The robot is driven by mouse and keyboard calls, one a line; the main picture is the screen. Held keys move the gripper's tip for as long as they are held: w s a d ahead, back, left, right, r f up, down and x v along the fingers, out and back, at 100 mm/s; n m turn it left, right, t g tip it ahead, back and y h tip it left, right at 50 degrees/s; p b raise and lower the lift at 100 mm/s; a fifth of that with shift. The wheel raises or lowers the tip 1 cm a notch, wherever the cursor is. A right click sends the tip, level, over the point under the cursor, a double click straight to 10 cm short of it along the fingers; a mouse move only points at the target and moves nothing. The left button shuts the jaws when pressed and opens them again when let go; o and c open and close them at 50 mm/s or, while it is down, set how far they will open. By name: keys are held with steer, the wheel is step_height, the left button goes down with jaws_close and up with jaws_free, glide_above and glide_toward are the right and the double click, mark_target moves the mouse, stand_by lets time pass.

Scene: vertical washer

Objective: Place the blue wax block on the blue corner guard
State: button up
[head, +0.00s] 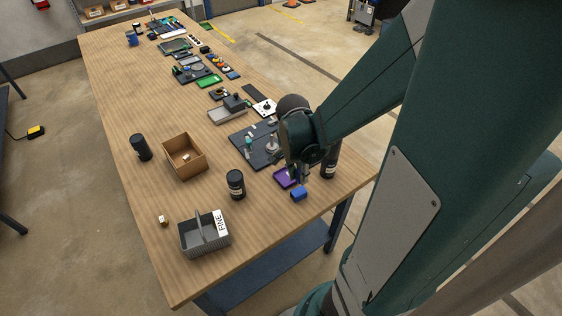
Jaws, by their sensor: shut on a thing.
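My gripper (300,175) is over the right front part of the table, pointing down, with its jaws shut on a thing. The fingers are small and dark in the head view, so the grip itself is hard to see. A small blue piece (299,195) shows right beneath the fingertips, near the table's right edge. I take the held thing to be the blue wax block, but cannot tell whether this blue piece is the block or the blue corner guard. No second blue piece is clear near the gripper.
A purple tray (284,178) lies just left of the gripper. Black cylinders (236,184) stand nearby, one close behind the gripper on the right. A cardboard box (184,157) and a grey basket (204,236) stand to the left. The wooden table (265,238) is bare at the front.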

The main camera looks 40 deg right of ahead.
mark_target(298, 172)
steer(key=shift+f, duration=0.95)
steer(key=shift+f+b, duration=0.45)
steer(key=shift+f, duration=1.6)
steer(key=shift+f, duration=0.2)
steer(key=o, duration=0.9)
steer(key=shift+c, duration=0.2)
steer(key=shift+r, duration=0.15)
steer(key=shift+a+r+p, duration=0.3)
steer(key=shift+r+p, duration=0.05)
steer(key=shift+r, duration=1.65)
steer(key=shift+a+r+p, duration=0.3)
steer(key=shift+a+r, duration=0.05)
steer(key=shift+r, duration=1.65)
steer(key=shift+a+r+p, duration=0.3)
steer(key=shift+r+p, duration=0.05)
steer(key=shift+r, duration=1.65)
